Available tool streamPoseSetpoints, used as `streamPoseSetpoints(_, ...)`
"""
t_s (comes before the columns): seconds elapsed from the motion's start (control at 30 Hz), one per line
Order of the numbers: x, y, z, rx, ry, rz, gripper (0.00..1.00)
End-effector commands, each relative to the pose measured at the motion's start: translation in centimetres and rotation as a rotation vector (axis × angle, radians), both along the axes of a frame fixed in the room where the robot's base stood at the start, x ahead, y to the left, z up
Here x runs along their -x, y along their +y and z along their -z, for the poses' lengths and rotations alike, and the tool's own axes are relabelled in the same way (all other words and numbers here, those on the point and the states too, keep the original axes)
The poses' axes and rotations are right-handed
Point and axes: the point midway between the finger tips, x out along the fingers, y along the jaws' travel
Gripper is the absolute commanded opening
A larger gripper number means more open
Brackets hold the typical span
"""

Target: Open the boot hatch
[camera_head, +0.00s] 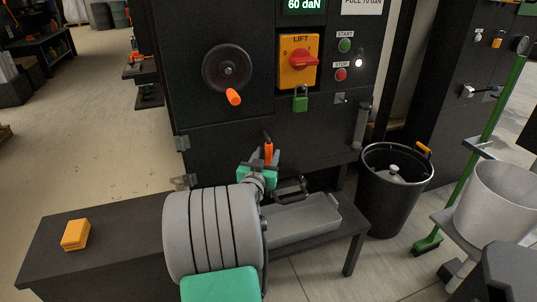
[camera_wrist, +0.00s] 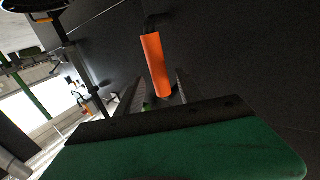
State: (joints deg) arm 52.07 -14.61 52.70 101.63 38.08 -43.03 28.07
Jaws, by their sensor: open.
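The lower black panel (camera_head: 215,148) of the machine has hinges at its left edge and looks like the boot hatch; it stands flush with the front. An orange handle (camera_head: 268,152) on a dark bent stem stands on it. My gripper (camera_head: 264,163) is at the handle, in front of the panel. In the wrist view my gripper (camera_wrist: 158,92) is open, with one finger on each side of the orange handle (camera_wrist: 154,62). The handle's lower end lies in the gap between the fingers; I cannot tell whether they touch it. My arm hides the panel's lower part.
A dark bench (camera_head: 110,230) with a yellow block (camera_head: 75,235) stands in front, with a grey tray (camera_head: 305,222) at its right. A black bin (camera_head: 390,205) stands right of the machine. Above the panel are a crank wheel (camera_head: 227,68) and a red lift switch (camera_head: 303,59).

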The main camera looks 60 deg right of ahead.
Motion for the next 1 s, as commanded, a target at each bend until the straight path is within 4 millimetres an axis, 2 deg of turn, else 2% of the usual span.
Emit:
streamPoseSetpoints(0.03, -0.1, -0.9, 0.0, -0.001, -0.001, 0.003, 0.44)
streamPoseSetpoints(0.17, -0.4, -2.4, 0.1, -0.002, 0.000, 0.001, 0.44)
streamPoseSetpoints(0.43, -0.6, -2.7, 0.1, -0.002, 0.000, -0.001, 0.44)
streamPoseSetpoints(1.0, -0.6, -2.6, 0.1, -0.002, 0.000, -0.002, 0.00)
